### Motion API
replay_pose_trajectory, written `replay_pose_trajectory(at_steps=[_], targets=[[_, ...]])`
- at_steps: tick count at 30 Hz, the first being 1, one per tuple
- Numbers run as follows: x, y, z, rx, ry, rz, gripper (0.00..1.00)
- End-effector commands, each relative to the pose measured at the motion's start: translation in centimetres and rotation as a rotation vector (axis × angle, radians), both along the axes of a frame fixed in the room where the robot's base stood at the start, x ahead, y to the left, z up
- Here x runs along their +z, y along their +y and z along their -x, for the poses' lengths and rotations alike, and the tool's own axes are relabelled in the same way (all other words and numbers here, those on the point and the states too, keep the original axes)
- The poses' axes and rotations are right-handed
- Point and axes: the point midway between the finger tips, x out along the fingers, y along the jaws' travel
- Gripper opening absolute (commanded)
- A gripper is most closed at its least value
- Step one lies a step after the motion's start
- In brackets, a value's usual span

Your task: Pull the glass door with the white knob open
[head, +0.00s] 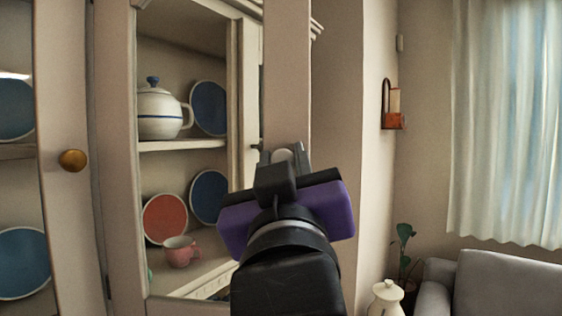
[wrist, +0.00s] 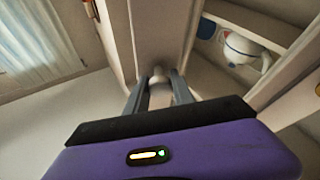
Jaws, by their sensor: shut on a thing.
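The glass door (head: 284,70) is a cream-framed cabinet door, with its knob-side stile right of the shelves. It appears partly open: this stile stands out in front of the cabinet's inner frame, which shows through the pane. The white knob (head: 281,155) is on this stile. In the wrist view the knob (wrist: 157,71) sits between the two fingertips. My gripper (head: 283,158), with its purple body, is shut on the knob; its fingers also show in the wrist view (wrist: 159,82). The exact finger contact is partly hidden.
A neighbouring door with a brass knob (head: 73,160) stands at the left. Shelves hold a white teapot (head: 160,112), blue plates, a red plate (head: 165,218) and a pink cup (head: 181,251). A grey sofa (head: 505,284) and a white jar (head: 386,298) are at the lower right.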

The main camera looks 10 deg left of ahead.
Motion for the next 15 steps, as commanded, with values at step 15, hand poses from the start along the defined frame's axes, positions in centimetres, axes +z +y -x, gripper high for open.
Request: replay_pose_trajectory(at_steps=[15], targets=[[0.0,0.8,5.6,-0.202,-0.001,0.000,0.00]])
